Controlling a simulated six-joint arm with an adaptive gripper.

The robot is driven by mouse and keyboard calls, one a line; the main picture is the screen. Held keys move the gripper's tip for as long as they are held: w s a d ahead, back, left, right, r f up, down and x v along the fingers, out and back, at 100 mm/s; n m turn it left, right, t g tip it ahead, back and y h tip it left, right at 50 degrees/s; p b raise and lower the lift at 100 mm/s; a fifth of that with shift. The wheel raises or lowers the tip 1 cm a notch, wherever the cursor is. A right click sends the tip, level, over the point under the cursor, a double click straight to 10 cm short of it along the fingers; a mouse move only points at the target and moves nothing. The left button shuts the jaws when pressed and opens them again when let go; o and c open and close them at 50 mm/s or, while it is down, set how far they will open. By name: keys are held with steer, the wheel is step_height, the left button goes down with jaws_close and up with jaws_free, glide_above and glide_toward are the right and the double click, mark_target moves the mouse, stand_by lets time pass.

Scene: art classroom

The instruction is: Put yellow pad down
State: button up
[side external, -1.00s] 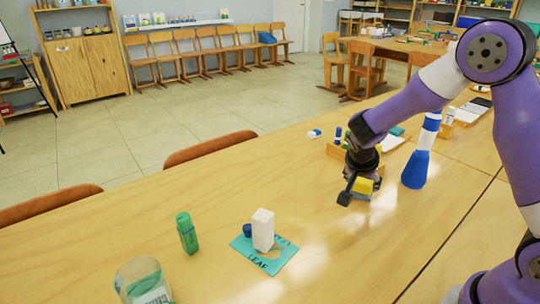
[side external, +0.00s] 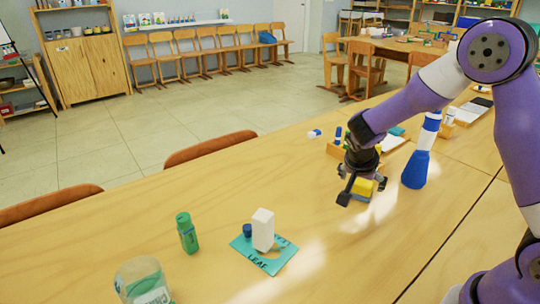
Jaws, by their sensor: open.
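The yellow pad (side external: 362,188) is a small yellow block with a grey-blue underside, low at the table surface in the right half of the side external view. My gripper (side external: 360,190) is directly over it with its dark fingers apart, one on the near left and one on the far right. The fingers partly hide the pad. I cannot tell whether a finger touches it.
A blue and white bottle (side external: 416,165) stands just right of my gripper, and a wooden holder (side external: 338,148) with upright items is behind it. A teal card (side external: 278,262) carries a white block (side external: 263,230) and a blue cap. A green bottle (side external: 187,233) and a clear jar (side external: 143,284) stand left. The table's middle is clear.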

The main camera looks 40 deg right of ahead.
steer(key=v, duration=1.1)
steer(key=s+a+r+n+t+y, duration=0.1)
steer(key=s+a+r+n+y, duration=0.2)
steer(key=n, duration=0.4)
steer(key=s+a+r+n+t+y, duration=0.2)
steer(key=s+a+r+n+y, duration=0.1)
steer(key=s+a+n, duration=0.2)
steer(key=s+n, duration=0.2)
steer(key=s, duration=0.1)
steer(key=shift+s, duration=0.25)
steer(key=shift+o, duration=0.2)
